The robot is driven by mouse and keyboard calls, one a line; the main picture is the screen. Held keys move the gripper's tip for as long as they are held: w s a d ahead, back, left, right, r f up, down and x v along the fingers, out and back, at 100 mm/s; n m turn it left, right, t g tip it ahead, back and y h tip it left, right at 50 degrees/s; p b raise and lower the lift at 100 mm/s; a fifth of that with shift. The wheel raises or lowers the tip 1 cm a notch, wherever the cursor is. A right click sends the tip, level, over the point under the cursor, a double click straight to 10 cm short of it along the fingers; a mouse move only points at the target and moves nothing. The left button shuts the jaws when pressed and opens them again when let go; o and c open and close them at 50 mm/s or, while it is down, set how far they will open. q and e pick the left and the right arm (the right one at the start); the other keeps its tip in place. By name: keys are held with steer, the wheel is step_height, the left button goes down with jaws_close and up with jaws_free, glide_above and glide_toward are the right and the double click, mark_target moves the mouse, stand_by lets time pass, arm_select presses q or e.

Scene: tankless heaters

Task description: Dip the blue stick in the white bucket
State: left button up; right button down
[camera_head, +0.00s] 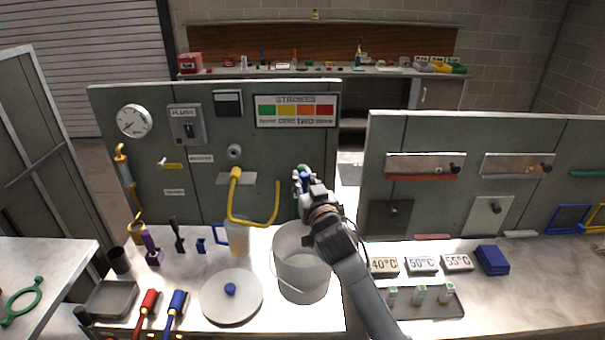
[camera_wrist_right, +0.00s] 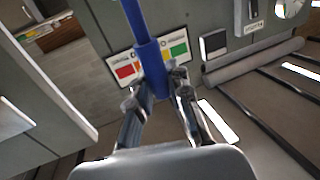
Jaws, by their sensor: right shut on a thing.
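The white bucket (camera_head: 287,278) stands on the counter in the head view, with a thin wire handle at its right side. My right gripper (camera_head: 302,180) is above and behind the bucket's rim, and my forearm covers part of the bucket's right side. In the right wrist view my right gripper (camera_wrist_right: 156,88) is shut on the blue stick (camera_wrist_right: 147,55), a long rod with a thicker grip section between the fingers. In the head view only a small blue bit shows at the fingers. My left gripper is not in view.
A round white lid (camera_head: 231,308) with a blue knob lies left of the bucket. A clear jug (camera_head: 238,238) stands behind it, under a yellow hose (camera_head: 256,222). Temperature blocks (camera_head: 422,264) and a tray of small vials (camera_head: 452,304) lie to the right. A grey panel (camera_head: 205,180) rises behind.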

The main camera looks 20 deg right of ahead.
steer(key=f, duration=0.1)
steer(key=f+b, duration=0.2)
steer(key=shift+s, duration=0.25)
step_height(320, 180, down, 3)
steer(key=b, duration=0.2)
steer(key=shift+w+r+b, duration=0.15)
steer(key=shift+r+b, duration=0.05)
steer(key=shift+b, duration=0.1)
steer(key=shift+f+b, duration=0.5)
steer(key=shift+f, duration=0.15)
arm_select(q)
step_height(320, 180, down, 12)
steer(key=b, duration=0.6)
arm_select(e)
steer(key=shift+f, duration=4.25)
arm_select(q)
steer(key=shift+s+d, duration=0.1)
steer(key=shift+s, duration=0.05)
arm_select(e)
step_height(320, 180, up, 14)
steer(key=p, duration=1.3)
steer(key=shift+r, duration=0.1)
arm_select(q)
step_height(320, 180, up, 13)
